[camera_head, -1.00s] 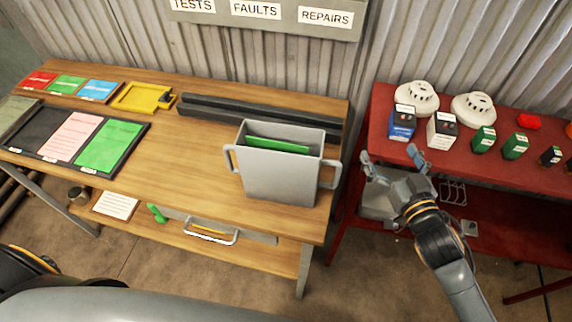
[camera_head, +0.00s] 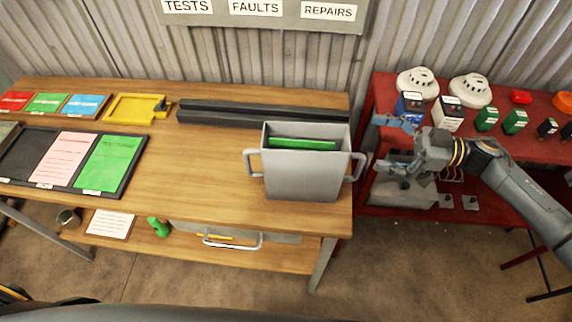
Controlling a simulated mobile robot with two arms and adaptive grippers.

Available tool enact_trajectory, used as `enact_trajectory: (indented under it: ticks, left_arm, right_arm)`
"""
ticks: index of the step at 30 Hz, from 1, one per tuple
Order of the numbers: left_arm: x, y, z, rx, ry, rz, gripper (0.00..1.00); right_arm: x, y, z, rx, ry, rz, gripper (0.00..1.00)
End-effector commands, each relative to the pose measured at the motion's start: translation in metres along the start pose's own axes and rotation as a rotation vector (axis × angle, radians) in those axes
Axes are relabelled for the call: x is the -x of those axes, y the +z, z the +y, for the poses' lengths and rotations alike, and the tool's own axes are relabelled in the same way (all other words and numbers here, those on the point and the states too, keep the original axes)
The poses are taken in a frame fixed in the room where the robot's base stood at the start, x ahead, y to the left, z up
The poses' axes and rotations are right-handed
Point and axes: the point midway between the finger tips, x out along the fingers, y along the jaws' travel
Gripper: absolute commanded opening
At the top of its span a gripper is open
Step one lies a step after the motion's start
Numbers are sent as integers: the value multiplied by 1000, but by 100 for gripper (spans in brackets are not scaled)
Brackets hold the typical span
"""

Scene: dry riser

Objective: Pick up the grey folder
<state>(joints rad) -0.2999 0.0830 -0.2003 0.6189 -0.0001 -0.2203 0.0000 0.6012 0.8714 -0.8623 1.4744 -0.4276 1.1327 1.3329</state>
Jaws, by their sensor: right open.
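The grey folder (camera_head: 305,176) looks like an upright, open-topped box with a loop handle on each side. It stands at the right end of the wooden bench, with a green item (camera_head: 302,143) inside it. My right gripper (camera_head: 384,143) is open and empty, its fingers pointing left. In the picture it is just right of the folder's right handle (camera_head: 360,167), apart from it and in front of the red bench. I cannot tell the gap in depth. My left gripper is not in view.
The wooden bench (camera_head: 205,165) has a dark bar (camera_head: 225,113) behind the folder, a yellow tray (camera_head: 133,107) and a dark board (camera_head: 28,158) with coloured sheets. The red bench (camera_head: 385,90) at right holds white detectors (camera_head: 470,90) and small boxes. Wood left of the folder is clear.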

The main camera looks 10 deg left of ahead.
Motion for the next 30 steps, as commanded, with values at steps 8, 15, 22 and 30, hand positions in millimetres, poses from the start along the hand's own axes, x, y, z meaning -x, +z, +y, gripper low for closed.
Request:
enact_trajectory:
  ticks: [8,15,22,30]
  left_arm:
    - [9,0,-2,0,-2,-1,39]
    - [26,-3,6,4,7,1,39]
    - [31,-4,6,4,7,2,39]
    - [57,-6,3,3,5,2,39]
  right_arm:
    - [4,-3,-11,-44,-85,-42,97]
    - [-45,-2,-15,-41,-84,-39,97]
    - [-66,1,-16,-40,-81,-41,97]
    - [-101,-7,-17,-41,-82,-38,97]
